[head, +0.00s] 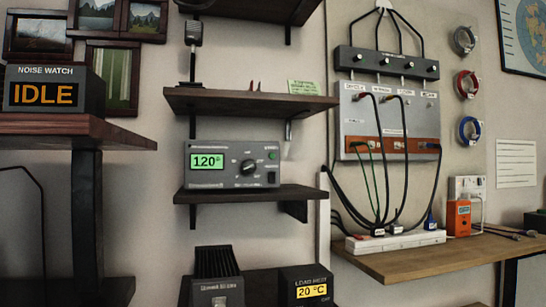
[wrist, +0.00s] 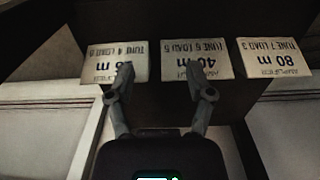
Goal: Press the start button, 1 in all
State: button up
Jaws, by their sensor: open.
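A grey tuner-like box (head: 233,164) stands on the middle wall shelf in the head view. Its front has a green display reading about 120, a black dial (head: 249,167) and a small green button (head: 272,156) at the upper right. Its small lettering is too blurred to read, so I cannot tell whether this is the start button. My gripper (wrist: 160,76) shows only in the wrist view. It is open and empty, with its fingers spread below upside-down paper cards. The box is not seen in the wrist view.
The wrist view shows several cards, including an 80 m card (wrist: 275,58) and a 40 m card (wrist: 197,59). In the head view, a Noise Watch box (head: 52,90) reads IDLE at left and a Load Heat box (head: 308,286) reads 20 °C. A wooden shelf (head: 430,260) is at right.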

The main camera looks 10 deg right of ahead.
grip_shut()
jog(key=shift+a, duration=0.1)
dwell(1.0)
